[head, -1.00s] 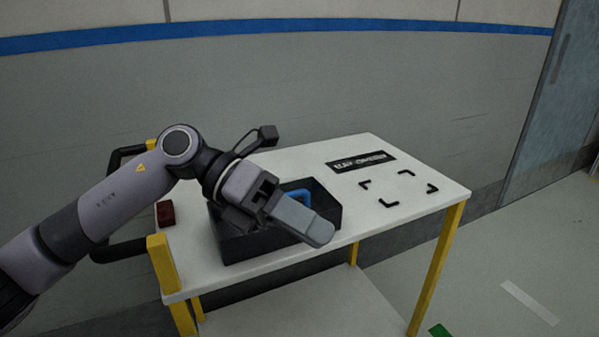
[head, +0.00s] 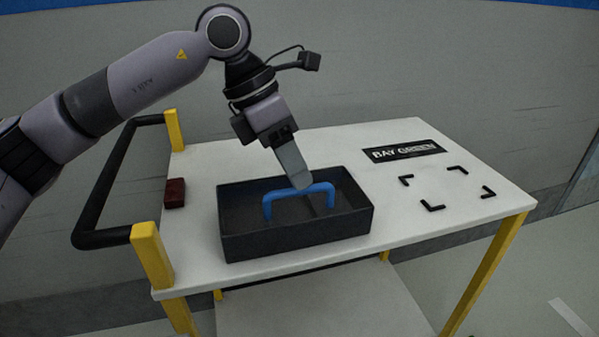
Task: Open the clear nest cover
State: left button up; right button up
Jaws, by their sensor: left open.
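A dark open-topped box (head: 292,237) sits on the white cart top, and a blue arched handle (head: 300,192) stands up inside it. A clear cover is hard to make out; I cannot tell whether a clear sheet lies under the handle. My left gripper (head: 301,183) points down from above, its fingertips at or just behind the right part of the handle's top bar. It is open, seen edge-on, with nothing visibly held. I cannot tell whether it touches the handle. My right gripper is out of view.
The cart (head: 430,225) has yellow legs and a black push handle (head: 104,185) at the left. A dark red block (head: 175,193) lies left of the box. A "BAY GREEN" label (head: 404,151) and black corner marks (head: 433,208) lie at the right; the area between the marks is empty.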

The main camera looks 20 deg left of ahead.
pick_arm(q)
jog(key=shift+x, duration=0.95)
grip_shut()
